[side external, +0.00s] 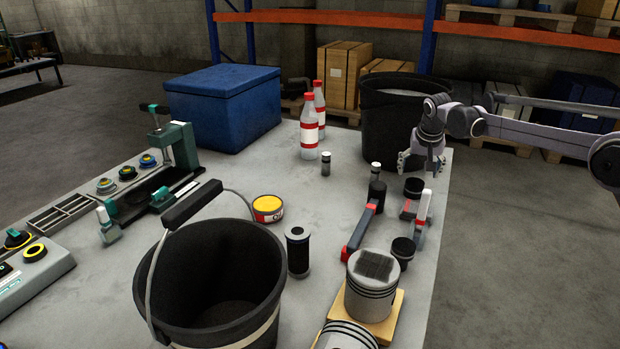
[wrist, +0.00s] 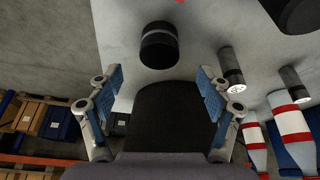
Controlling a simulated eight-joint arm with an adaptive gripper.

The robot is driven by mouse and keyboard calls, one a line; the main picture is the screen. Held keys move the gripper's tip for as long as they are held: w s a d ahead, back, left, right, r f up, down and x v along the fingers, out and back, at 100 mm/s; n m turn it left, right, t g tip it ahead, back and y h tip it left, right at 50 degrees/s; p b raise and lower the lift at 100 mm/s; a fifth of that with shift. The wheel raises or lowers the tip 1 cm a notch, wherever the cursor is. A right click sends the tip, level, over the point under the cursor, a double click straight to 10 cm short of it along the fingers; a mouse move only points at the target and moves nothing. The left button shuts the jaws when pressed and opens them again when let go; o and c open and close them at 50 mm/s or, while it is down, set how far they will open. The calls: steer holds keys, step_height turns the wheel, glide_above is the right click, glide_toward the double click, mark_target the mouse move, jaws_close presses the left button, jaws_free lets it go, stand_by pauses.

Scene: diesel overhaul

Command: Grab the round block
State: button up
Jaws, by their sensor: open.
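A short black round block with a grey band (wrist: 158,45) shows in the wrist view, just beyond the space between my fingertips. In the side view, a matching black round piece (side external: 413,187) stands on the table near its right edge. My gripper (side external: 421,160) is above the table edge, behind this piece, with fingers spread and pointing down. In the wrist view my gripper (wrist: 161,80) is open, with nothing between its fingers. A second dark round piece (side external: 403,252) stands nearer the camera, so which one is meant is not certain.
Red-capped bottles (side external: 309,130), a large black bin (side external: 385,105) and a blue box (side external: 222,105) are farther back. A black bucket (side external: 170,275) and banded pistons (side external: 370,285) occupy the front.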

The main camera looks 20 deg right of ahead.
mark_target(415, 182)
steer(key=shift+x, duration=3.6)
steer(key=shift+r, duration=0.1)
jaws_close()
